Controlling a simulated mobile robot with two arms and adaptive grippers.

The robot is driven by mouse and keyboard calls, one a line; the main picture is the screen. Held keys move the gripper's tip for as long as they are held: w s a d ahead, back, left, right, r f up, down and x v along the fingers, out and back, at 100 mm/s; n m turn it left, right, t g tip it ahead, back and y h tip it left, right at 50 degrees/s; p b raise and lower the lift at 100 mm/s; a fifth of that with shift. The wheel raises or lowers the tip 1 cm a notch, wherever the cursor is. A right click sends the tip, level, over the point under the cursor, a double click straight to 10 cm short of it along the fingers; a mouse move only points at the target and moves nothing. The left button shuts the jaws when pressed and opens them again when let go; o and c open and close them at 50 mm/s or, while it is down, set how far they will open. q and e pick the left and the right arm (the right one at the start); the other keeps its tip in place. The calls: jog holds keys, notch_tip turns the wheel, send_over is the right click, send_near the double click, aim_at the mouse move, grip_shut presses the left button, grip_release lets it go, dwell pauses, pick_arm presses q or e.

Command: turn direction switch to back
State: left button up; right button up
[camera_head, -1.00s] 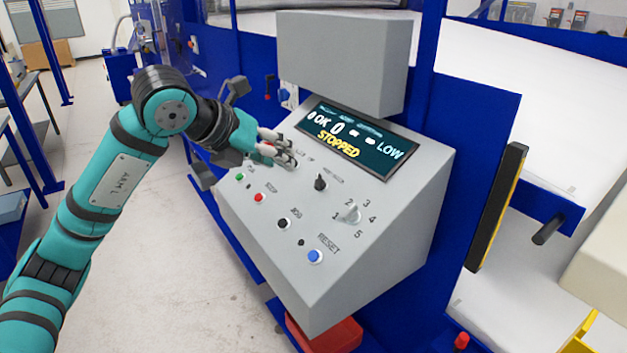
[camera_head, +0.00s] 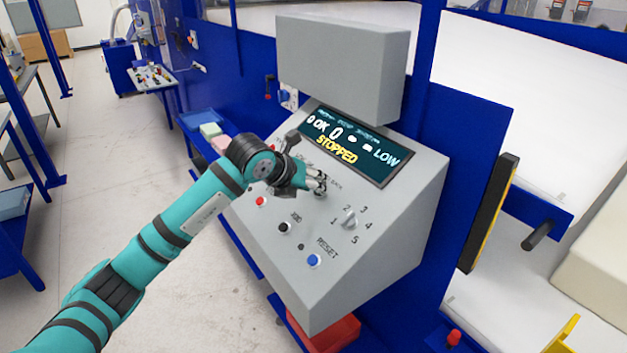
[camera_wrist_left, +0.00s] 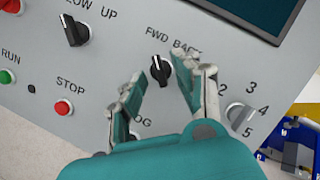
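The direction switch (camera_wrist_left: 160,70) is a small black knob on the grey control panel, under the labels FWD and BACK in the left wrist view. Its light mark points up and slightly left, toward FWD. My left gripper (camera_wrist_left: 163,77) is open, with one finger on each side of the knob. Whether the fingers touch it I cannot tell. In the head view my left gripper (camera_head: 319,183) is at the middle of the panel (camera_head: 375,262) and mostly hides the switch. My right gripper is not in view.
A numbered dial (camera_wrist_left: 240,115) sits right of the switch, and another black knob (camera_wrist_left: 75,32) sits left. A red STOP button (camera_wrist_left: 63,108) and a green RUN button (camera_wrist_left: 6,76) are nearby. The blue RESET button (camera_head: 314,260) is lower. The screen (camera_head: 352,147) reads STOPPED.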

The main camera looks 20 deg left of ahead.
pick_arm(q)
jog(key=shift+w+d+f, duration=0.15)
jog(key=shift+w+f, duration=0.25)
jog(key=shift+f, duration=0.05)
grip_shut()
